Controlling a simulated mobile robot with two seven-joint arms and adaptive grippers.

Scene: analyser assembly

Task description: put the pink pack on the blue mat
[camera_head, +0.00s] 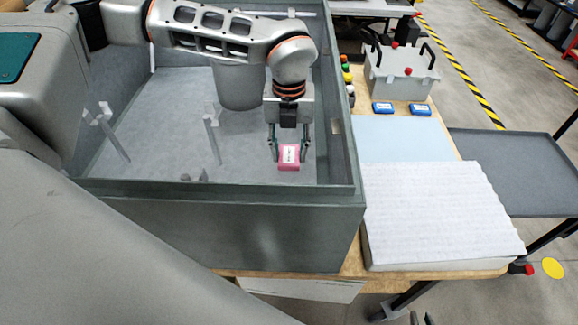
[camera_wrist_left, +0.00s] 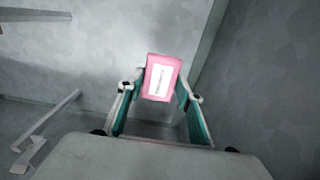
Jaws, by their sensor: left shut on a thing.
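The pink pack (camera_head: 289,158) has a white label and is inside the grey bin, near its right wall. My left gripper (camera_head: 289,152) is shut on it, with a finger on either side. In the left wrist view the pink pack (camera_wrist_left: 162,78) sits between the fingertips of my left gripper (camera_wrist_left: 160,92). I cannot tell how far it is above the bin floor. The blue mat (camera_head: 404,137) lies flat on the wooden table to the right of the bin, and its visible part is clear. My right gripper is not in view.
The grey bin's right wall (camera_head: 345,150) stands between the pack and the mat. A white ribbed pad (camera_head: 435,210) lies in front of the mat. Behind it are two blue packs (camera_head: 420,109) and a grey box with black handles (camera_head: 402,75). Several coloured buttons (camera_head: 347,77) line the bin's edge.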

